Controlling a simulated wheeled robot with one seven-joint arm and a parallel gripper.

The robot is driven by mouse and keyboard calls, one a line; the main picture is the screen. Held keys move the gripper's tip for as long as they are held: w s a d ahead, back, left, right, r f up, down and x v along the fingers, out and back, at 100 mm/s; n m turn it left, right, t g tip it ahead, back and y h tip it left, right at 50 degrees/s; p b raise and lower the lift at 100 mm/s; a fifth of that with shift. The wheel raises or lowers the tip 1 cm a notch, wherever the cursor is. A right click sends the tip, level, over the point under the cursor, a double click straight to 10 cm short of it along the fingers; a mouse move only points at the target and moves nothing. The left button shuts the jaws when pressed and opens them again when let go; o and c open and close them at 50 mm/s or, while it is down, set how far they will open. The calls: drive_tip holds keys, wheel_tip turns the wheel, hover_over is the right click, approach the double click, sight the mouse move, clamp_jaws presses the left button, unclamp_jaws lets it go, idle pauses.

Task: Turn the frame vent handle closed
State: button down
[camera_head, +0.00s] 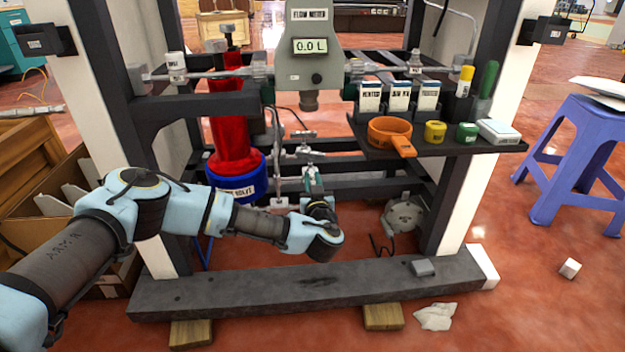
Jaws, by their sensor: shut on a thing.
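My gripper (312,178) reaches up and away from me inside the dark frame, below the grey meter. Its jaws are shut on the small vent handle at the pipework. The handle is mostly hidden by the fingers, so its exact angle cannot be told. Thin metal pipes and fittings (303,151) show just above the fingertips. My light-blue arm comes in from the left, passing over the frame's front beam.
A red cylinder with a blue base (234,165) stands left of my gripper. A dark shelf (455,148) with bottles, boxes and an orange ring-shaped clamp is to the right. A blue stool (578,150) stands far right.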

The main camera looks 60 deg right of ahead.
idle(0.4)
drive_tip(key=m+g+p, duration=0.1)
drive_tip(key=p, duration=0.2)
drive_tip(key=shift+r+h, duration=0.35)
drive_tip(key=shift+h, duration=0.05)
drive_tip(key=m+g+p, duration=0.1)
drive_tip(key=m+g+h, duration=0.1)
drive_tip(key=g, duration=0.1)
drive_tip(key=shift+f+h+p, duration=0.15)
drive_tip(key=shift+h+p, duration=0.15)
drive_tip(key=shift+p, duration=0.1)
drive_tip(key=m+g, duration=0.1)
drive_tip(key=g, duration=0.1)
drive_tip(key=m+g+b, duration=0.1)
drive_tip(key=g, duration=0.1)
drive_tip(key=m+g+h, duration=0.1)
drive_tip(key=g, duration=0.1)
drive_tip(key=shift+w+f+m+b, duration=0.1)
drive_tip(key=shift+f+m+b, duration=0.3)
drive_tip(key=m+g+b, duration=0.2)
drive_tip(key=g, duration=0.1)
drive_tip(key=shift+m+g+y+b, duration=0.3)
drive_tip(key=shift+m+g+b, duration=0.3)
drive_tip(key=shift+g, duration=0.4)
drive_tip(key=shift+r+m+g, duration=0.15)
drive_tip(key=shift+m+g, duration=0.15)
drive_tip(key=shift+g, duration=0.1)
